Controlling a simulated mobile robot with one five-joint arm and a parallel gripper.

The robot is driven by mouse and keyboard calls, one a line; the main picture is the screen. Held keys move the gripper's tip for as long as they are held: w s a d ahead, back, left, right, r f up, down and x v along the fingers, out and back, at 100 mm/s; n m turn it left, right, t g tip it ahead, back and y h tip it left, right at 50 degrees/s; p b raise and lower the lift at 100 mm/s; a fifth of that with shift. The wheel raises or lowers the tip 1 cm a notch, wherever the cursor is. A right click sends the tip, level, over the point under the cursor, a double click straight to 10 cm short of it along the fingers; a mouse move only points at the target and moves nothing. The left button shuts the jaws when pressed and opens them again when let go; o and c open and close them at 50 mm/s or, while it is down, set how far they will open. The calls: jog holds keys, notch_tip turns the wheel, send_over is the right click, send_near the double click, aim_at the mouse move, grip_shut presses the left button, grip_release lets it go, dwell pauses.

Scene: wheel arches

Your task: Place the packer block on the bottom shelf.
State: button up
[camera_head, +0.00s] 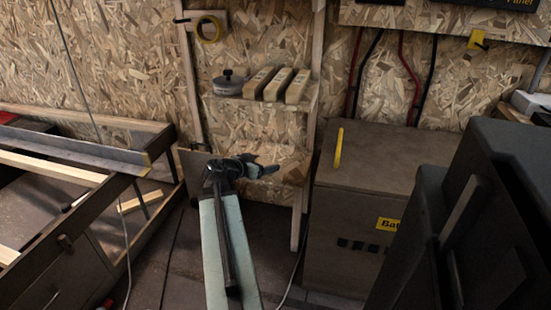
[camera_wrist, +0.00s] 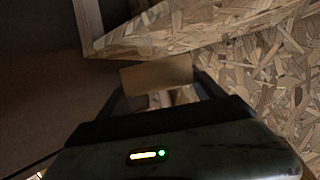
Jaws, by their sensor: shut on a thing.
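The packer block (camera_wrist: 157,76) is a plain tan wooden block. It sits between the two fingertips of my gripper (camera_wrist: 160,88), which is shut on it in the wrist view. In the head view my gripper (camera_head: 262,169) is at the lower part of the shelf unit, level with the bottom shelf (camera_head: 293,172), an OSB board below the upper one. The block cannot be made out in the head view. An OSB board (camera_wrist: 200,28) lies just beyond the block in the wrist view; whether they touch I cannot tell.
A battery box (camera_head: 350,225) with a yellow handle stands to the right of the shelf. A timber frame (camera_head: 110,210) stands at left. Shelf uprights (camera_head: 299,215) flank my gripper.

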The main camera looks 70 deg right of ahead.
jog(key=d, duration=0.7)
jog(key=d+f+b, duration=0.1)
jog(key=d, duration=0.2)
jog(key=shift+w+d, duration=0.25)
jog(key=shift+w, duration=0.05)
notch_tip(320, 180, down, 4)
jog(key=b, duration=0.3)
jog(key=shift+s+b, duration=0.15)
jog(key=shift+b, duration=0.25)
jog(key=shift+w+a+r, duration=0.1)
jog(key=shift+w+r, duration=0.1)
jog(key=shift+r, duration=0.05)
jog(key=shift+f, duration=0.15)
jog(key=o, duration=0.9)
jog(key=shift+f, duration=0.1)
jog(key=o, duration=0.5)
jog(key=shift+c, duration=0.2)
